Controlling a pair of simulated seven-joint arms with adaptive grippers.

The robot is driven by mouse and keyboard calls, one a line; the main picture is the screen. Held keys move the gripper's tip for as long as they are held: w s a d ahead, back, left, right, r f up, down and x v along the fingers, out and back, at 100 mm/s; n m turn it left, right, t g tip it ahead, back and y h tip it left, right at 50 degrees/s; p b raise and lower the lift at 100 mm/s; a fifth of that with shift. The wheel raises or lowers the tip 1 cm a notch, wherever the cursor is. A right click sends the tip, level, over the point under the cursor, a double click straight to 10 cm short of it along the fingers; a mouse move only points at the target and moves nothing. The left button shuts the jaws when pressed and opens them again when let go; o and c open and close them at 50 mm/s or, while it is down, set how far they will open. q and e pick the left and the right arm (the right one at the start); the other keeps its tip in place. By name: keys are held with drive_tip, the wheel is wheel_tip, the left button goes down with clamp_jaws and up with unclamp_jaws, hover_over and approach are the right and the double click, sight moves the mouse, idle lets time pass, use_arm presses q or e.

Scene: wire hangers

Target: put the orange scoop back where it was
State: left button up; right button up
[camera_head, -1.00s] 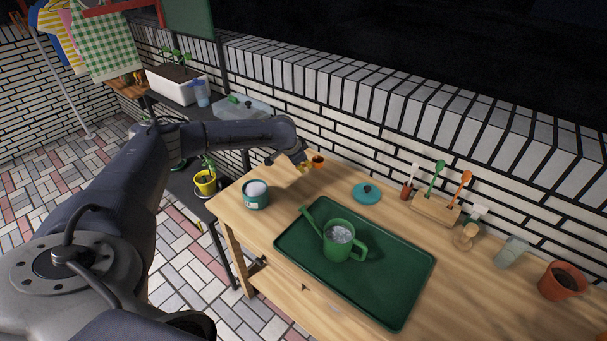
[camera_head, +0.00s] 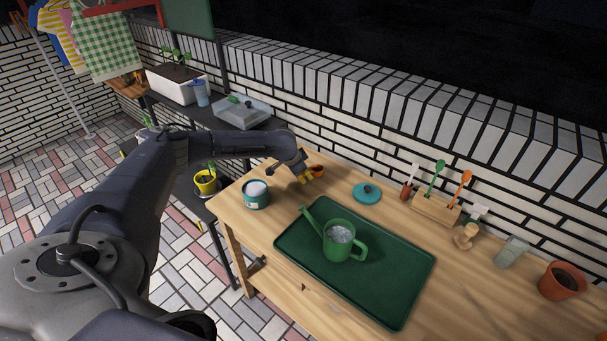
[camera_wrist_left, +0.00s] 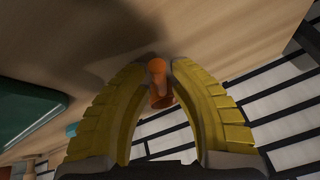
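The orange scoop (camera_head: 317,170) is at the far left end of the wooden table in the head view, beside the yellow fingertips of my left gripper (camera_head: 305,178). In the left wrist view the orange scoop (camera_wrist_left: 158,88) lies between the two curved yellow fingers of my left gripper (camera_wrist_left: 160,66), which appear closed on it. The wood surface is close beyond the fingertips; I cannot tell whether the scoop touches it. My right gripper is not in view.
A teal-and-white tin (camera_head: 256,195) stands left of the green tray (camera_head: 400,290), which bears a green watering can (camera_head: 340,240). A teal lid (camera_head: 367,193) lies behind. A wooden tool rack (camera_head: 434,208) stands by the wall.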

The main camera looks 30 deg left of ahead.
use_arm(q)
drive_tip(key=shift+o, duration=0.6)
drive_tip(key=shift+r, duration=0.1)
drive_tip(key=shift+r, duration=0.15)
drive_tip(key=v, duration=1.2)
